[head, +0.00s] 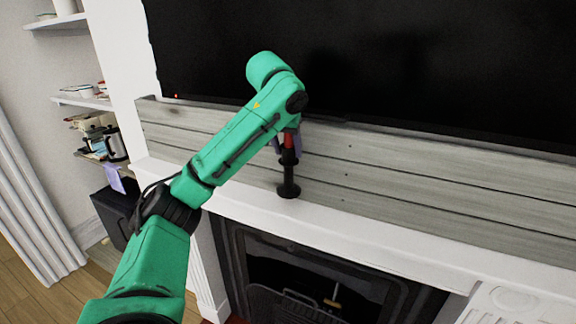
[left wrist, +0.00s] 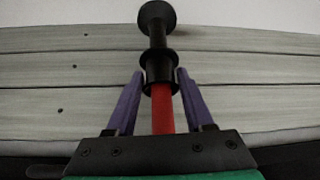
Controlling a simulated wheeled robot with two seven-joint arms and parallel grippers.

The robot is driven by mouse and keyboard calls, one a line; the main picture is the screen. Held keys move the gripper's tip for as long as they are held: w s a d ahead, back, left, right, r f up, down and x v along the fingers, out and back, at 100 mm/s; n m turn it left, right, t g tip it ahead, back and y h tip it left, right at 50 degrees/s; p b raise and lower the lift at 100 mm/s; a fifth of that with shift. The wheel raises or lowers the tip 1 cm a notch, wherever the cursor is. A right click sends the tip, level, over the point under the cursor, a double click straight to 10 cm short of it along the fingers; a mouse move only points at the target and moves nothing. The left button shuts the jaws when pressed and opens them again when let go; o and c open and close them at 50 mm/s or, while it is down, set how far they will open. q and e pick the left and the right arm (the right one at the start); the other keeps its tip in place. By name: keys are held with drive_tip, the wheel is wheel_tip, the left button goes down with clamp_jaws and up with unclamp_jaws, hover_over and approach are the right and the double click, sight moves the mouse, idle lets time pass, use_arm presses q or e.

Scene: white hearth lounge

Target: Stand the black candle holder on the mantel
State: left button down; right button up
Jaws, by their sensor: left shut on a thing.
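The black candle holder (head: 289,178) hangs upright below my left gripper (head: 287,146) in the head view, its round base at the lower end. A red candle (left wrist: 162,110) is in its cup and runs back between my fingers. In the left wrist view the holder (left wrist: 159,66) has its cup between the purple fingertips of my left gripper (left wrist: 160,74), which is shut on it. The base overlaps the white mantel (head: 340,229) near its back edge; I cannot tell whether it touches. My right gripper is not in view.
A large black television (head: 400,70) hangs above grey wood panelling (head: 400,180) behind the mantel. The mantel top is clear to the right. A dark fireplace (head: 300,275) lies below. Shelves (head: 85,100) with small items stand at the left.

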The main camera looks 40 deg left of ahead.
sight(287, 161)
use_arm(q)
drive_tip(key=shift+a+f, duration=0.1)
drive_tip(key=shift+f, duration=0.55)
wheel_tip(287, 161, down, 3)
drive_tip(key=shift+p, duration=0.35)
drive_tip(key=shift+w+f+b, duration=0.15)
drive_tip(key=shift+f+b, duration=0.15)
drive_tip(key=shift+f, duration=0.15)
drive_tip(key=shift+c, duration=1.4)
unclamp_jaws()
drive_tip(key=shift+r, duration=0.15)
